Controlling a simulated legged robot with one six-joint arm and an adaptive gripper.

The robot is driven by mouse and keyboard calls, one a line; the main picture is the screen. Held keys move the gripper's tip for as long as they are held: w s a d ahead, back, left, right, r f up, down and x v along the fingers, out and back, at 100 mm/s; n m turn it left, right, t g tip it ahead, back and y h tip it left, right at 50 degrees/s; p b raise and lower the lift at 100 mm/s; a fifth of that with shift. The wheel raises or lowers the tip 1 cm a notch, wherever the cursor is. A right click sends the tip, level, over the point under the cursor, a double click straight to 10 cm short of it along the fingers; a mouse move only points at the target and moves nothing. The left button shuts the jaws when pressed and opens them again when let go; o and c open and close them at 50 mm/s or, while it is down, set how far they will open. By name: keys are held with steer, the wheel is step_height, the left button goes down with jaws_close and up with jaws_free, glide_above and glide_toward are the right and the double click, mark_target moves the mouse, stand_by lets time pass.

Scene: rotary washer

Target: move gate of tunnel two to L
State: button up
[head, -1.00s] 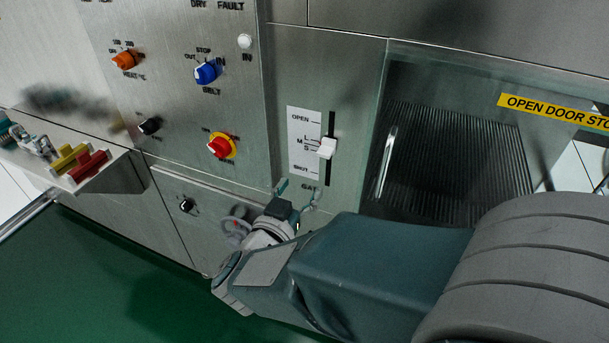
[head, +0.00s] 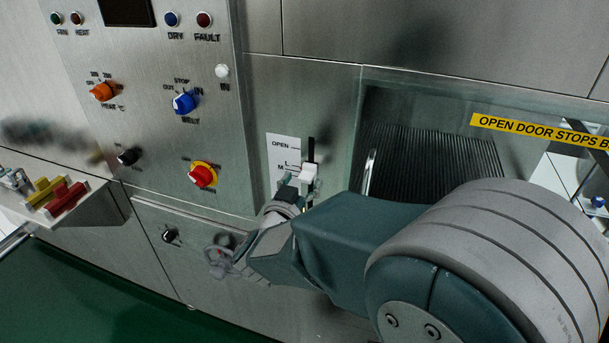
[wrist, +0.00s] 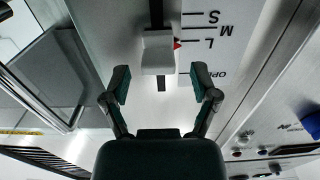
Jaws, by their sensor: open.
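The gate slider's white knob (head: 309,172) sits on a dark vertical slot beside a white scale card (head: 284,150) marked OPEN, L and M. In the wrist view the picture is turned over; the knob (wrist: 158,52) has a red pointer (wrist: 178,44) level with the L mark (wrist: 208,43). My gripper (wrist: 161,82) is open and empty, its fingertips spread to either side just past the knob's OPEN-side end, not touching it as far as I can see. In the head view my gripper (head: 292,190) is just below the knob and hides the card's lower part.
The control panel with orange (head: 103,91), blue (head: 185,102) and red (head: 202,175) knobs is left of the slider. A shelf (head: 75,215) juts out at left.

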steer(key=shift+x, duration=1.05)
jaws_close()
steer(key=shift+f, duration=0.1)
jaws_free()
steer(key=v, duration=1.2)
